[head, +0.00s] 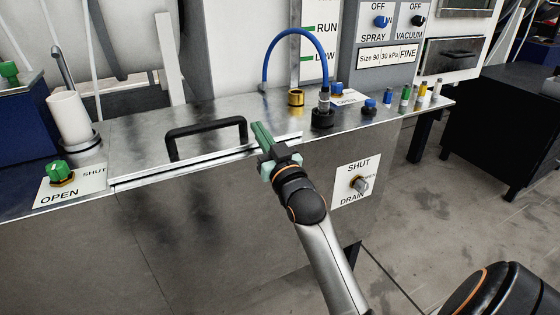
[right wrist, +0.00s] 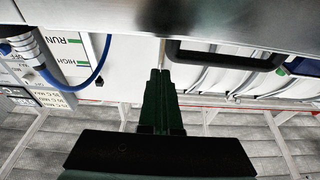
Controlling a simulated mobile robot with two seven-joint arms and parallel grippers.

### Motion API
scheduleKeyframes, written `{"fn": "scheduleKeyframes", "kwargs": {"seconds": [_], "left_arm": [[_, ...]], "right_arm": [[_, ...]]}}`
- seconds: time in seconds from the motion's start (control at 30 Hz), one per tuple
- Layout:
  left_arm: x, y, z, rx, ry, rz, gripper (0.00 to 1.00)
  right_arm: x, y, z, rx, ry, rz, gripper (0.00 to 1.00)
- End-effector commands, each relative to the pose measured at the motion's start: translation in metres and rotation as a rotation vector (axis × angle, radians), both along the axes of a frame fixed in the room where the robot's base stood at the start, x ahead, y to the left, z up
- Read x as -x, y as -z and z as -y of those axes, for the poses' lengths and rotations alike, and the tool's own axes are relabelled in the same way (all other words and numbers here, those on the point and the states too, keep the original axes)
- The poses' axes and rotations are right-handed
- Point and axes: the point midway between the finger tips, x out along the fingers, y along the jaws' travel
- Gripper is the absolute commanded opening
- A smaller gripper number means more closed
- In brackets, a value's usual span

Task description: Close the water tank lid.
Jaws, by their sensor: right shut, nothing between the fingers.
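The water tank lid (head: 140,146) is a flat grey metal plate with a black handle (head: 206,129). It lies flat or almost flat on the tank (head: 200,230), with a thin dark line along its front edge. I cannot tell whether it is fully seated. My right gripper (head: 259,130) has green fingers, shut and empty, at the right end of the lid's front edge, right of the handle. Whether they touch the lid is unclear. In the right wrist view the shut fingers (right wrist: 160,74) point toward the metal edge, with the handle (right wrist: 225,60) beside them. My left gripper is out of view.
A green valve knob (head: 57,170) and a white cylinder (head: 69,116) stand left of the lid. A blue hose (head: 296,33) arches to a black fitting (head: 322,117) on the right. A drain valve (head: 359,185) is on the tank front. Open floor lies at the right.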

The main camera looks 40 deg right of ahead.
Motion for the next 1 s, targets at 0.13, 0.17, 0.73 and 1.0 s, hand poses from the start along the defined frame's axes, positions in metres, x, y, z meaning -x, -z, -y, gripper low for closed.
{"fn": "scheduleKeyframes", "kwargs": {"seconds": [0.13,0.17,0.73,1.0], "left_arm": [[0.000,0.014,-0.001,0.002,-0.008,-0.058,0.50],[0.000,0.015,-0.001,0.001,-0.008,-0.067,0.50],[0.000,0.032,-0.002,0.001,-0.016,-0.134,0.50],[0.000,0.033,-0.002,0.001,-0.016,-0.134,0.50]], "right_arm": [[0.027,0.010,-0.006,0.000,0.000,-0.002,0.00],[0.032,0.012,-0.008,0.000,0.000,-0.002,0.00],[0.092,0.032,-0.022,0.000,0.000,0.002,0.00],[0.092,0.038,-0.030,0.012,-0.021,-0.010,0.00]]}}
